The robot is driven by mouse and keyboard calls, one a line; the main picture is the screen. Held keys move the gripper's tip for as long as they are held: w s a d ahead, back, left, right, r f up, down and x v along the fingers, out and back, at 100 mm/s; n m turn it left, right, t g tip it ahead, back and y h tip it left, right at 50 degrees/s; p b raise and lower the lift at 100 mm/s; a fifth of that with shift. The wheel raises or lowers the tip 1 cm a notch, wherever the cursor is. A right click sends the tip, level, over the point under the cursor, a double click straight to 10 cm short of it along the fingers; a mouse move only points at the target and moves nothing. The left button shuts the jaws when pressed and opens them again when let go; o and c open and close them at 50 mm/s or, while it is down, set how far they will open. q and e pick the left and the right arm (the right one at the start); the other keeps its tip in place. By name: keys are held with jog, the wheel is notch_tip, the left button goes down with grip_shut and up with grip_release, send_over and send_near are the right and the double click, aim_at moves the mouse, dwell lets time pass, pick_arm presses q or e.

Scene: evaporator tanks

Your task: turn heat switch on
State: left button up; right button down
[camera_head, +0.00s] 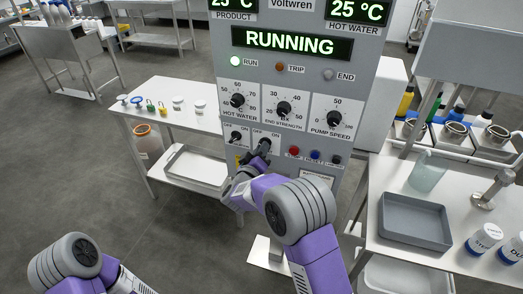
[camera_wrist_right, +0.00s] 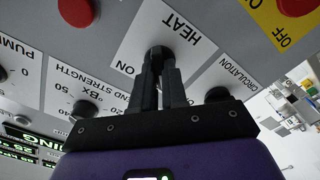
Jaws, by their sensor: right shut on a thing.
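The heat switch (camera_wrist_right: 158,52) is a small dark knob on a white plate marked HEAT, upside down in the right wrist view. My right gripper (camera_wrist_right: 157,72) is shut on this knob, its two black fingers on either side. In the head view, my right gripper (camera_head: 262,153) reaches the lower panel and covers most of the switch. The fingers hide which way the knob points. The control panel (camera_head: 230,95) is grey, with a RUNNING display (camera_head: 291,44) and a lit green RUN lamp (camera_head: 236,61). My left gripper is out of view.
A circulation switch (camera_head: 236,136) sits left of the heat switch, with several dials above. Red (camera_head: 294,150) and blue (camera_head: 315,154) buttons are close on the right. A side table with small items (camera_head: 160,87) stands left; a grey tray (camera_head: 414,221) lies on the right table.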

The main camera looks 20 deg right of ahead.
jog(key=shift+m, duration=0.3)
jog(key=shift+f+m+b, duration=0.1)
jog(key=shift+m+b, duration=5.35)
jog(key=shift+m, duration=3.15)
jog(key=c, duration=1.2)
grip_release()
jog(key=shift+o, duration=0.2)
